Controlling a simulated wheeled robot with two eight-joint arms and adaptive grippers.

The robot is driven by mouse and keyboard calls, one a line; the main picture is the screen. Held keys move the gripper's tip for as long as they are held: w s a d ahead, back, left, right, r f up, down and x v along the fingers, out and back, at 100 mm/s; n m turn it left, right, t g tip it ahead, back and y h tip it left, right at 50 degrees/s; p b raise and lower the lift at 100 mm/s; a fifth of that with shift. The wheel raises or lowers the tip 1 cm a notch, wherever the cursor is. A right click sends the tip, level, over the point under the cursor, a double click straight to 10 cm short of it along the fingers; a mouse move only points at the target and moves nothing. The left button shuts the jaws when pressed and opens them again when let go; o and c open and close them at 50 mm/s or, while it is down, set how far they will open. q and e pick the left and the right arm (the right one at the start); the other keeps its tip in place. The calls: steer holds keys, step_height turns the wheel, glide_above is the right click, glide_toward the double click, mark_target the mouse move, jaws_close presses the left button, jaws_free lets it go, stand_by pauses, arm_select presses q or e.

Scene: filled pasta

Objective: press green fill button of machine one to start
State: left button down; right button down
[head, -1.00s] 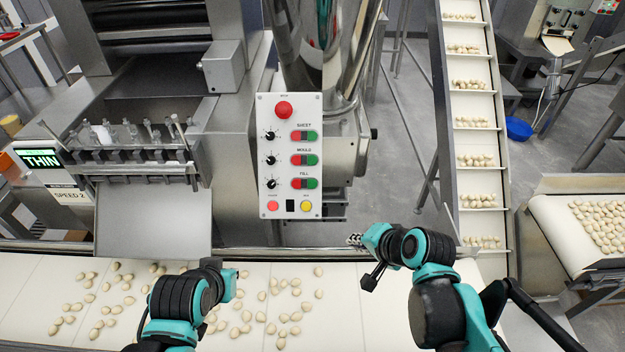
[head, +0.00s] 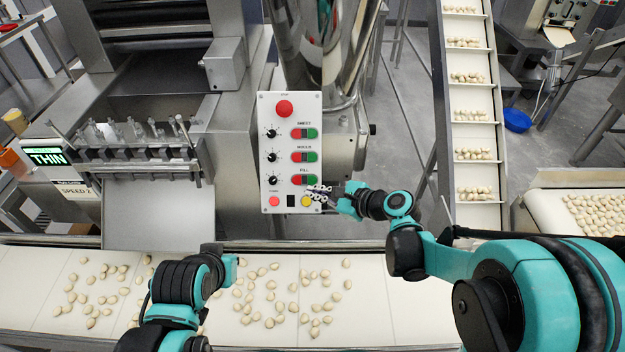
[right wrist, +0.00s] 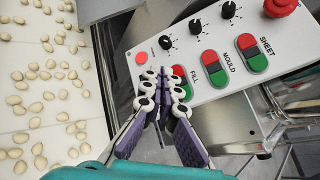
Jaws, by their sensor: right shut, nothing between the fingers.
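The white control panel (head: 290,110) of the machine carries SHEET, MOULD and FILL switches, each red on one side and green on the other. The green FILL button (head: 313,179) is the lowest green one; in the right wrist view the FILL switch (right wrist: 179,71) is partly covered by my fingers. My right gripper (head: 314,192) is shut and empty, its tips at the panel just below the green FILL button. In the right wrist view its fingertips (right wrist: 165,82) overlap the panel edge beside FILL; contact cannot be told. My left arm shows over the belt, but its gripper fingers do not.
A red stop button (head: 284,108) tops the panel; a yellow button (head: 306,201) sits close under my right gripper. A conveyor belt (head: 365,310) with pasta pieces runs along the front. An inclined conveyor (head: 470,100) rises at right. A display (head: 46,157) reads THIN.

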mark_target(315, 182)
steer(key=shift+w+f, duration=0.1)
steer(key=shift+w+f+b, duration=0.65)
steer(key=shift+w+f, duration=0.1)
steer(key=shift+w, duration=0.5)
steer(key=shift+w+f+b, duration=0.7)
steer(key=shift+w+f, duration=0.05)
steer(key=shift+w, duration=0.45)
steer(key=shift+w+f+b, duration=0.65)
steer(key=shift+w+f, duration=0.1)
steer(key=shift+w, duration=0.5)
steer(key=shift+f, duration=0.1)
steer(key=shift+w+f, duration=0.1)
steer(key=shift+w, duration=0.25)
steer(key=shift+w+f+b, duration=0.2)
steer(key=shift+w+b, duration=0.1)
steer(key=shift+b, duration=0.2)
steer(key=shift+s, duration=0.1)
steer(key=shift+s+r+p, duration=0.3)
steer(key=shift+s+r, duration=0.15)
steer(key=shift+s, duration=0.15)
